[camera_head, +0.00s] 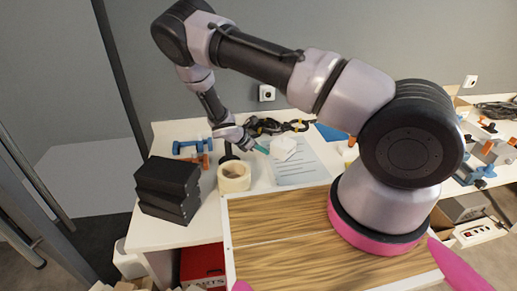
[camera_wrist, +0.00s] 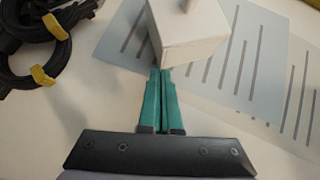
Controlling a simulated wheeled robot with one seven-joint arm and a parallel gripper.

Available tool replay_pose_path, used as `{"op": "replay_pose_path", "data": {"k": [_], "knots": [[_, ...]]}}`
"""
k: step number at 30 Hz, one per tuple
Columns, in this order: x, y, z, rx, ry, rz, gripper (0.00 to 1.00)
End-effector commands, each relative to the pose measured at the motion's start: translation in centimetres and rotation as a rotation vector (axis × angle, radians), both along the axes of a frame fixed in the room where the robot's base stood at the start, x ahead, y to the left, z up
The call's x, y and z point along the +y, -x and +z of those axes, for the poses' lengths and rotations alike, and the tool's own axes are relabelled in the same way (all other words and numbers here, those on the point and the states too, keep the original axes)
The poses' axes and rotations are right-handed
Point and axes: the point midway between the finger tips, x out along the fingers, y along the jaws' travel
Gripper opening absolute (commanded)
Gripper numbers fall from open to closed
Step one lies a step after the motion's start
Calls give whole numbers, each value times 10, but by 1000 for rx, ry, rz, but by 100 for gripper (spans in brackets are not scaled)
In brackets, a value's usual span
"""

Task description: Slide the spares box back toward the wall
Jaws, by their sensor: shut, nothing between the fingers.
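A small white box (camera_head: 284,148), which I take for the spares box though no label shows, stands on the white table partly over a striped paper sheet (camera_head: 300,172). In the wrist view the box (camera_wrist: 195,40) is just ahead of my fingertips, with a short pale stub on its top, cut off by the frame edge. My gripper (camera_head: 262,149) is left of the box in the head view. Its green fingers (camera_wrist: 160,74) are together and empty, their tips at the box's near corner. I cannot tell whether they touch it.
Black cables with yellow ties (camera_wrist: 45,50) lie left of the box. A tape roll (camera_head: 234,177), stacked black boxes (camera_head: 167,188) and blue and orange clamps (camera_head: 192,148) are further left. A blue sheet (camera_head: 330,132) lies to the right. The grey wall (camera_head: 330,30) is behind the table.

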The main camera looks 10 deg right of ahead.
Motion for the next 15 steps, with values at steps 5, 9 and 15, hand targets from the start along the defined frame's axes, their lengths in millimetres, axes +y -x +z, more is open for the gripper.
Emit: {"op": "replay_pose_path", "data": {"k": [5,9,15], "knots": [[-1,0,-1,0,0,0,0],[-1,0,-1,0,0,0,0],[-20,-7,0,0,1,-4,0]]}}
